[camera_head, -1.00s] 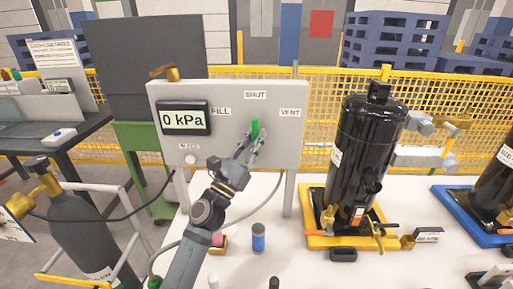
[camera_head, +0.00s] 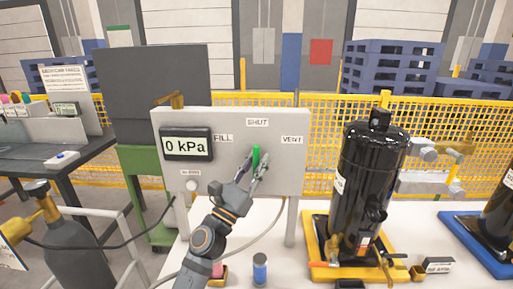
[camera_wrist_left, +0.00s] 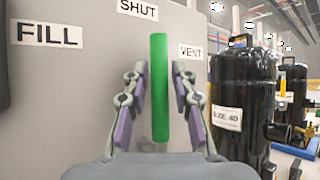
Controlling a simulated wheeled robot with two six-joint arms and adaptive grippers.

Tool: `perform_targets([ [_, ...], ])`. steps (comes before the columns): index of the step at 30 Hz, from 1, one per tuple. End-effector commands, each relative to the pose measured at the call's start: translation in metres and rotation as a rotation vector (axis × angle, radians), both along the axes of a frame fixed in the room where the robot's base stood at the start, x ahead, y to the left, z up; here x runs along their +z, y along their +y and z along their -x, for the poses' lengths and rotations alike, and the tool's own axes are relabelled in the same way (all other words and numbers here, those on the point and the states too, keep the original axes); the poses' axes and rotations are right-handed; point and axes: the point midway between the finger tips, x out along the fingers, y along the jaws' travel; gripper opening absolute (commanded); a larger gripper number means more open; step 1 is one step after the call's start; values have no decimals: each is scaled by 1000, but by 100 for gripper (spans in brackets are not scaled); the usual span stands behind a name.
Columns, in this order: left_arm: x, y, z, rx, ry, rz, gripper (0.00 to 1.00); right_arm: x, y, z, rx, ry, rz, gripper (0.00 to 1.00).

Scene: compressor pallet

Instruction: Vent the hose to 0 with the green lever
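The green lever (camera_head: 256,157) stands upright on the grey panel (camera_head: 285,172), pointing to the SHUT label (camera_head: 257,122). The FILL label (camera_head: 223,138) is to its left and the VENT label (camera_head: 292,140) to its right. The display (camera_head: 186,145) reads 0 kPa. My left gripper (camera_head: 258,163) is at the lever. In the left wrist view its fingers (camera_wrist_left: 160,75) are open, one on each side of the lever (camera_wrist_left: 159,90), with gaps showing on both sides. My right gripper is not in view.
A black compressor (camera_head: 362,185) stands on a yellow tray (camera_head: 318,262) right of the panel. A grey gas cylinder (camera_head: 75,250) with a brass valve is at lower left. A hose (camera_head: 268,232) curves below the panel. A small blue can (camera_head: 260,268) stands on the white table.

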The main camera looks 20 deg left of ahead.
Motion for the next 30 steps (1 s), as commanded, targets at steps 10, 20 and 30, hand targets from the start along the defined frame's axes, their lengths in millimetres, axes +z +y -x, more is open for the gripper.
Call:
perform_targets([
  [10,35,0,0,1,-5,-4,26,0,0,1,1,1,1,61],
  [20,73,1,0,4,-8,-1,26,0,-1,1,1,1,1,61],
  [30,97,1,-1,3,-5,2,26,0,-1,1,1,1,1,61],
])
